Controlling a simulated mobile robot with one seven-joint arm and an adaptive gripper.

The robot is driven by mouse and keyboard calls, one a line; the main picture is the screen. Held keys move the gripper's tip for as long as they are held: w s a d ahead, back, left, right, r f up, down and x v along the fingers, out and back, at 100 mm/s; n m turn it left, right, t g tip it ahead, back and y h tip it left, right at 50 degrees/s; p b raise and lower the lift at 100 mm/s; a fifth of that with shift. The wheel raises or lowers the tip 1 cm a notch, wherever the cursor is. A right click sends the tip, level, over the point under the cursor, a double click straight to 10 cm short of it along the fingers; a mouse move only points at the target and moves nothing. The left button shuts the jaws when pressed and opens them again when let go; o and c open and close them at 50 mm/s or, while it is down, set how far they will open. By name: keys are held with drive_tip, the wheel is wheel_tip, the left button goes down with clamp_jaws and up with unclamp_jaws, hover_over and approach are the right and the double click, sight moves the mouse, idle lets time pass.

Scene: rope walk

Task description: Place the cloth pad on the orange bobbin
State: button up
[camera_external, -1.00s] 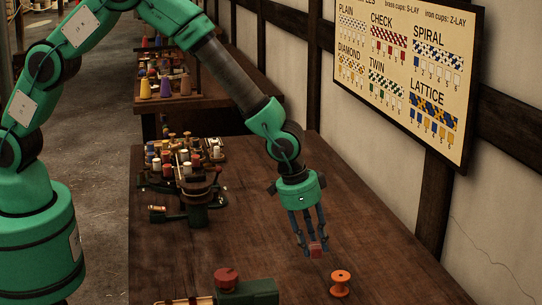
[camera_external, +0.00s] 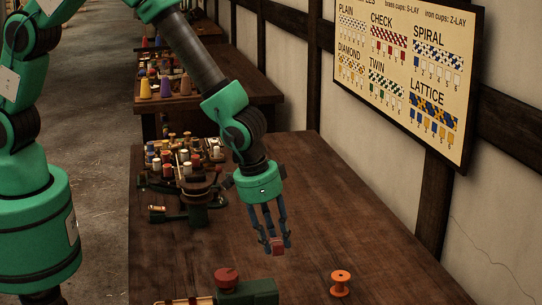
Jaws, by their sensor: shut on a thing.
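The orange bobbin (camera_external: 340,283) stands upright on the wooden table near the front right. My gripper (camera_external: 276,240) is to the left of the bobbin and farther back, pointing down above the table. Its fingers are shut on a small reddish pad (camera_external: 278,247), which looks like the cloth pad. The pad is apart from the bobbin. Its exact height above the table is hard to tell.
A green device with a red knob (camera_external: 227,278) is at the front edge of the view. A dark stand with several spools (camera_external: 185,165) is at the back left. The wooden table (camera_external: 360,220) is clear on the right, beside the wall with a pattern board (camera_external: 405,75).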

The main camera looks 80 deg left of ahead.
drive_tip(key=shift+s, duration=0.1)
idle(0.3)
hover_over(343, 274)
drive_tip(key=s, duration=0.1)
drive_tip(key=shift+f+b, duration=0.4)
drive_tip(key=shift+f, duration=0.35)
drive_tip(key=shift+s, duration=0.1)
drive_tip(key=shift+s+x, duration=0.2)
drive_tip(key=shift+x, duration=0.65)
drive_tip(key=shift+s+x, duration=0.2)
drive_tip(key=shift+x, duration=0.65)
drive_tip(key=shift+f+b, duration=0.15)
drive_tip(key=shift+b, duration=0.15)
drive_tip(key=o, duration=0.9)
drive_tip(key=shift+o, duration=0.2)
drive_tip(key=p+v, duration=0.1)
drive_tip(key=v, duration=1.1)
